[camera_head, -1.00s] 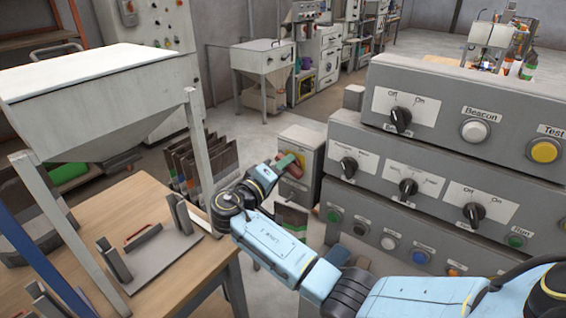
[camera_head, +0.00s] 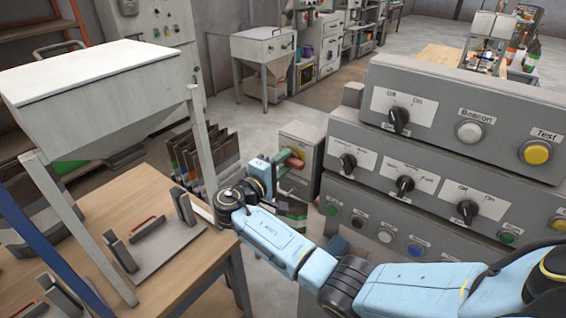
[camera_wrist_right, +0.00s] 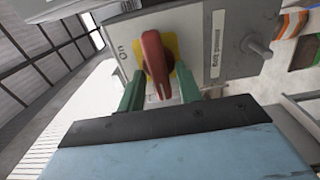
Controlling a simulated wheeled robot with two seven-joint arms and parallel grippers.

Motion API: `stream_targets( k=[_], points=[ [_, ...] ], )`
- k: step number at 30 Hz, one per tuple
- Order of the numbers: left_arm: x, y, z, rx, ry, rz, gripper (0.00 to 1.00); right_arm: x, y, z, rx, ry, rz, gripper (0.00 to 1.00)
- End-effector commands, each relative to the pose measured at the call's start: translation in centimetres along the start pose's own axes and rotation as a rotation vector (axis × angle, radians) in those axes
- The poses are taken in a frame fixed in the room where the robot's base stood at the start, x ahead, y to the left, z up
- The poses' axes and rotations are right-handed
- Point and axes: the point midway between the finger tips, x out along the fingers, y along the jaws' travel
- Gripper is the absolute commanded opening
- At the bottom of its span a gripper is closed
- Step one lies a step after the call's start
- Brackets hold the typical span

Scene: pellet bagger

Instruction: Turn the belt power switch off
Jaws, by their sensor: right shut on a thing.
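The belt power switch is a red rotary handle (camera_wrist_right: 155,62) on a yellow plate (camera_wrist_right: 172,42), on the front of a grey box (camera_wrist_right: 215,40). The handle points nearly straight toward the gripper in that view, slightly tilted. My left gripper is not in view.
A large grey control panel (camera_head: 345,210) with knobs and buttons stands right of the box, close to my right arm. A wooden table (camera_head: 205,255) and a white hopper (camera_head: 95,85) are at left. Dark folded bags (camera_head: 205,155) stand behind the gripper.

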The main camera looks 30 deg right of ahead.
Motion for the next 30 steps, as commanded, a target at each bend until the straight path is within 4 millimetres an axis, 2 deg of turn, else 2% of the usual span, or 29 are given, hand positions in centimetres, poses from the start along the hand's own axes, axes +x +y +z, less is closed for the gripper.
stream_targets(
  k=[8,9,20,23,30],
  points=[
    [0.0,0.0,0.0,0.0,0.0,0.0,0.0,0.0,0.0,0.0,-0.002,0.001,0.0,0.12],
    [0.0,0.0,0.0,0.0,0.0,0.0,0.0,0.0,0.0,0.0,-0.001,0.001,0.001,0.4],
    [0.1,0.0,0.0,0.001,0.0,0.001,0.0,-0.5,-0.1,-0.1,0.0,0.002,0.0,0.4],
    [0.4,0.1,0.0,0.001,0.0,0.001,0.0,-1.8,-0.1,-0.1,0.002,0.004,0.0,0.4],
    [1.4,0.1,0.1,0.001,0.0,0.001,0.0,-7.1,-0.2,-0.1,0.001,0.004,-0.002,0.4]
  ],
)
